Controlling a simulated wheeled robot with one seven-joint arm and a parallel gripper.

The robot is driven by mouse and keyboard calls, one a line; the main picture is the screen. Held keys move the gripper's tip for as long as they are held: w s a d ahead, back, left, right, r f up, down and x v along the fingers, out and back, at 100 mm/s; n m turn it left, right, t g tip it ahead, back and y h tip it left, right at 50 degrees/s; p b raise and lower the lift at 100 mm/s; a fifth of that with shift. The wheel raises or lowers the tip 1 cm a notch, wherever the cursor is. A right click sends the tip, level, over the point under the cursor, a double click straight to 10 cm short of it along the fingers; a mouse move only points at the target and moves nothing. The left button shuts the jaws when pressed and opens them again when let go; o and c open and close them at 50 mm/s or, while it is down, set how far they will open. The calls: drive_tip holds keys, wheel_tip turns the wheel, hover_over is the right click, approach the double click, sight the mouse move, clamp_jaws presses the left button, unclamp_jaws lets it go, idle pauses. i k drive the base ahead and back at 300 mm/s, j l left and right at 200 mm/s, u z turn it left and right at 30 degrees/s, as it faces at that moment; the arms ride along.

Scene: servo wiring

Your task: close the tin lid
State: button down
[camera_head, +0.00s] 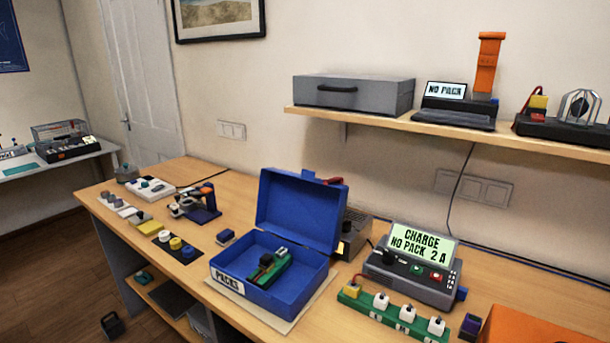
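A blue tin (252,292) with a "PACKS" label on its front sits on a pale mat (290,324) on the workbench. Its blue lid (300,208) stands open, raised upright at the back edge. A small red part shows by the top of the lid. Inside the tin lies a green and dark pack (268,270). My gripper is not in this view, so its state and its place relative to the lid cannot be seen.
A charger (412,272) reading "CHARGE NO PACK 2 A" stands right of the tin. A green strip with white plugs (395,312) lies in front of it. A grey box sits behind the lid. A small blue block (225,237) lies to the left. A shelf (420,120) hangs above.

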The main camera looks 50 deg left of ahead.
sight(297, 208)
drive_tip(key=j+u, duration=0.1)
drive_tip(key=u, duration=0.4)
drive_tip(key=j+u, duration=0.1)
drive_tip(key=u, duration=0.35)
drive_tip(key=j+u, duration=0.1)
drive_tip(key=u, duration=0.4)
